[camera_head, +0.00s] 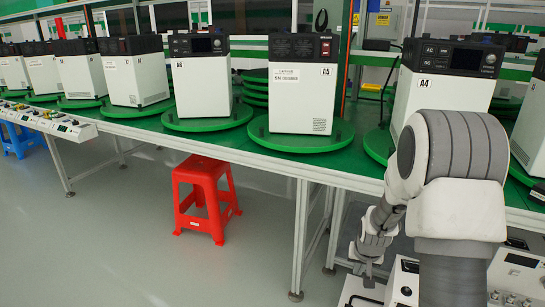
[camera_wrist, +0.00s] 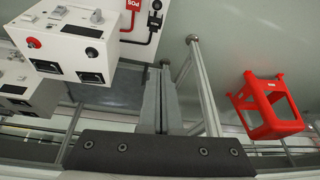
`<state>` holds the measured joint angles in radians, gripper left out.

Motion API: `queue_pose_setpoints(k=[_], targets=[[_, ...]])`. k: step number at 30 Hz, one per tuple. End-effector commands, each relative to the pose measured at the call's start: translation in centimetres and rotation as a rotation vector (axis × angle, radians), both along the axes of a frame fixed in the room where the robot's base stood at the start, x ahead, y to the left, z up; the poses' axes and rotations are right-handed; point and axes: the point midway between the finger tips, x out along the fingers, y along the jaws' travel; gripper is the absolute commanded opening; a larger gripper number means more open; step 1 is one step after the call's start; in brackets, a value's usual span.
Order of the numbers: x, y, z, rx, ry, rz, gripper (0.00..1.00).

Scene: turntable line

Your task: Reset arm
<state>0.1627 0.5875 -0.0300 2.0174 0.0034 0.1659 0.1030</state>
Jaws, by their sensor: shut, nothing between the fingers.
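My gripper (camera_head: 368,272) hangs low beside the line in the head view, its fingers pointing down. In the wrist view the two grey fingers of my gripper (camera_wrist: 161,106) lie together, shut with nothing between them. My arm fills the lower right of the head view and hides part of the bench behind it. A white test box (camera_wrist: 75,45) with a red button and sockets shows at the upper left of the wrist view, apart from the fingers.
White units such as A5 (camera_head: 302,98) and A6 (camera_head: 203,88) stand on round green turntables (camera_head: 272,140) along the green line. A red stool (camera_head: 205,200) stands on the floor, also in the wrist view (camera_wrist: 265,108). Metal legs (camera_head: 299,240) support the line.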

Motion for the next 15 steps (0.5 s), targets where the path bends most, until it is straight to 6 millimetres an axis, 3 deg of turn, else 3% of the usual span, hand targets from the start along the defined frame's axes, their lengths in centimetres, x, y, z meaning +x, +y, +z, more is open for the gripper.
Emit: queue_pose_setpoints(k=[1,6,15], targets=[[-0.3,0.6,2.4,-0.002,-0.013,0.012,0.0],[-2.5,2.3,8.4,-0.003,-0.028,0.051,0.0],[-8.3,5.2,17.3,-0.009,-0.056,0.118,0.0]])
